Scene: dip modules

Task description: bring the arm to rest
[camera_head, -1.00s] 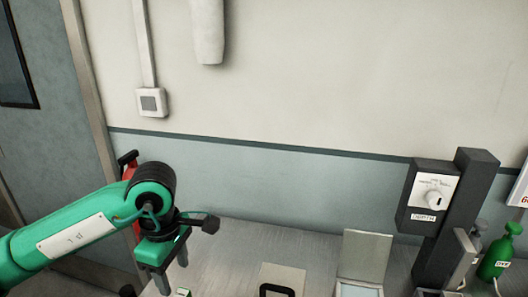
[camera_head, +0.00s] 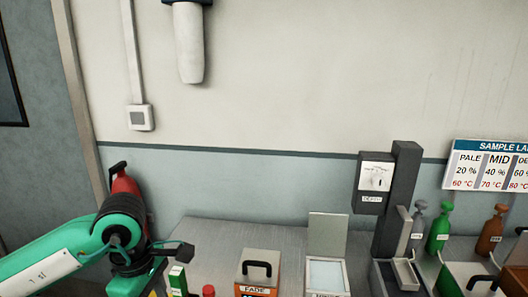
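My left arm comes in from the lower left in the head view, its green links bent at a black joint. My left gripper (camera_head: 128,285) hangs below that joint at the bottom edge. Only its green upper body shows; the fingers are cut off, so I cannot see whether they are open or hold anything. It is left of the bench items, near a small green-and-white box (camera_head: 177,281). My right arm and gripper are not in view.
A red extinguisher-like object (camera_head: 125,184) stands behind my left arm. A sample chart (camera_head: 490,165) hangs right.

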